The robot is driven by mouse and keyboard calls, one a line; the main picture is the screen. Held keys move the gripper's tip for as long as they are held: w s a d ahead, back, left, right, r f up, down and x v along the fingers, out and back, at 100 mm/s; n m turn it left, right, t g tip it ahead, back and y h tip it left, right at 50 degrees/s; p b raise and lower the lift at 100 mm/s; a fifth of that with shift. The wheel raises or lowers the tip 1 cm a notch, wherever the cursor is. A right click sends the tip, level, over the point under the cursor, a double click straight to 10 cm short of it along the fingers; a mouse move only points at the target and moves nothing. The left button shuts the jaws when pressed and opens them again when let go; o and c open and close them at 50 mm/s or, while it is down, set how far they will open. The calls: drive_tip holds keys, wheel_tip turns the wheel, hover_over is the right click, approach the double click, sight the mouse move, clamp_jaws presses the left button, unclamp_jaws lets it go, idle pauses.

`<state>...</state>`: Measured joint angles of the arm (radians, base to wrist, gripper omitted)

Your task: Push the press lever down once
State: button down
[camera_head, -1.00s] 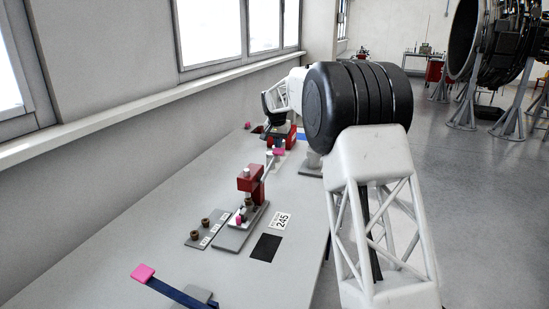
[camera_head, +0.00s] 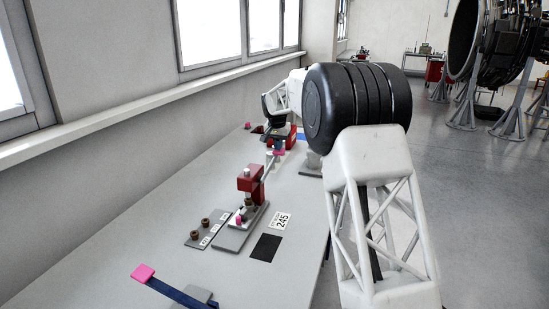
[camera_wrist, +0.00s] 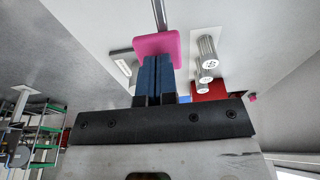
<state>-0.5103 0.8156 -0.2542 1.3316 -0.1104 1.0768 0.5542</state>
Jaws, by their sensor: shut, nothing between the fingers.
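The press (camera_head: 250,183) is a red block on a grey base plate on the bench. Its lever, a thin metal rod, slants up to the right and ends in a pink pad (camera_head: 279,153). My gripper (camera_head: 278,143) is at that pad, with its fingers seen just above it. In the wrist view the pink pad (camera_wrist: 157,41) lies right at the tips of my blue fingers (camera_wrist: 156,62), which are shut together and hold nothing. The fingertips overlap the pad's edge; I cannot tell for sure whether they touch it.
A plate with brown bushings (camera_head: 205,222) lies left of the press. A label reading 245 (camera_head: 282,222) and a black square (camera_head: 265,248) lie to its right. A blue bar with a pink end (camera_head: 143,273) is at the front. Another red device (camera_head: 275,142) stands behind my gripper.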

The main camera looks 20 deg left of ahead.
sight(278, 154)
drive_tip(key=shift+f, duration=4.3)
